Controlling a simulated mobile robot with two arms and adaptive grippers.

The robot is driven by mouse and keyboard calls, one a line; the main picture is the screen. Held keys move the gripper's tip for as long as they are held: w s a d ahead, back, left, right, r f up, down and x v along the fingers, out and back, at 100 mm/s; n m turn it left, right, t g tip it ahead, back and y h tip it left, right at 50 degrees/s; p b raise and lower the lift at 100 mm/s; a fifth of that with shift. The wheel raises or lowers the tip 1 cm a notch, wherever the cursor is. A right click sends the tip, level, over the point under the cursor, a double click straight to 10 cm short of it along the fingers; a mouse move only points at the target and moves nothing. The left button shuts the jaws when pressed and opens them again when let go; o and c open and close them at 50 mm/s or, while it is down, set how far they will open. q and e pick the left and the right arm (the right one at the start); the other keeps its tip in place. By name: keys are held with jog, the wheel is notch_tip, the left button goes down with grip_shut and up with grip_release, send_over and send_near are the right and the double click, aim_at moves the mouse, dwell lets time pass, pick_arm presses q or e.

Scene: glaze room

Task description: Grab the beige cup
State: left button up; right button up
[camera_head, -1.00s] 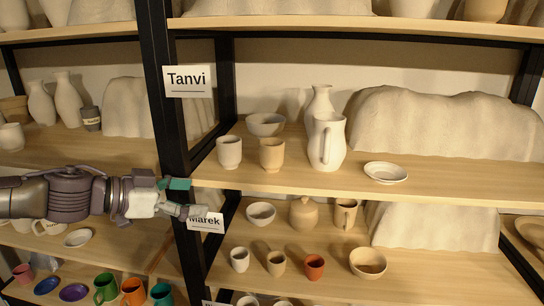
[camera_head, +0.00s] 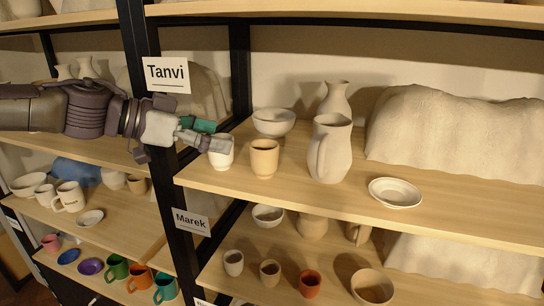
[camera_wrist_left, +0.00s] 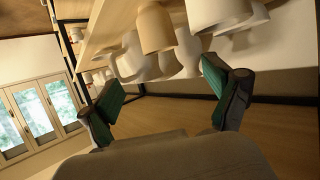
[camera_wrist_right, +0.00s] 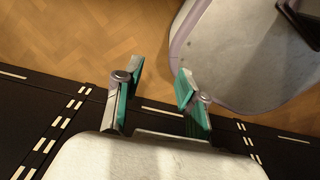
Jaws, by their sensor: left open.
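The beige cup (camera_head: 264,159) stands upright on the Tanvi shelf, between a white cup (camera_head: 221,157) and a tall pitcher (camera_head: 329,150). It appears to be the tan cup (camera_wrist_left: 156,30) in the left wrist view. My left gripper (camera_head: 214,138) is open and empty. In the head view it lies left of the beige cup and overlaps the white cup's rim; whether it touches that cup I cannot tell. My right gripper (camera_wrist_right: 158,80) is open and empty over the floor, outside the head view.
A bowl (camera_head: 274,122) stands behind the beige cup, and a shallow dish (camera_head: 395,192) lies to the right. A black post (camera_head: 158,150) with name signs stands left. The shelf below holds small cups, including another tan one (camera_head: 270,272).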

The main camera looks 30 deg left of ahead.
aim_at(264, 145)
pick_arm(q)
jog(key=x, duration=0.4)
jog(key=shift+w+f, duration=0.1)
jog(key=shift+f, duration=0.05)
jog(key=shift+w+d+f+p, duration=0.1)
jog(key=shift+w+d+p, duration=0.05)
jog(key=shift+w+p, duration=0.2)
jog(key=shift+w+d+f, duration=0.25)
jog(key=shift+w+d, duration=0.2)
jog(key=x, duration=0.3)
jog(key=shift+w+f, duration=0.1)
jog(key=shift+w, duration=0.1)
jog(key=shift+w+d+f, duration=0.15)
jog(key=shift+w+d, duration=0.05)
jog(key=shift+w, duration=0.25)
jog(key=shift+s, duration=0.2)
jog(key=shift+c, duration=0.4)
jog(key=shift+w, duration=0.1)
jog(key=c, duration=1.1)
jog(key=shift+c, duration=0.6)
pick_arm(e)
jog(key=shift+s+a+r, duration=0.65)
jog(key=shift+s+a, duration=0.1)
jog(key=shift+s, duration=0.2)
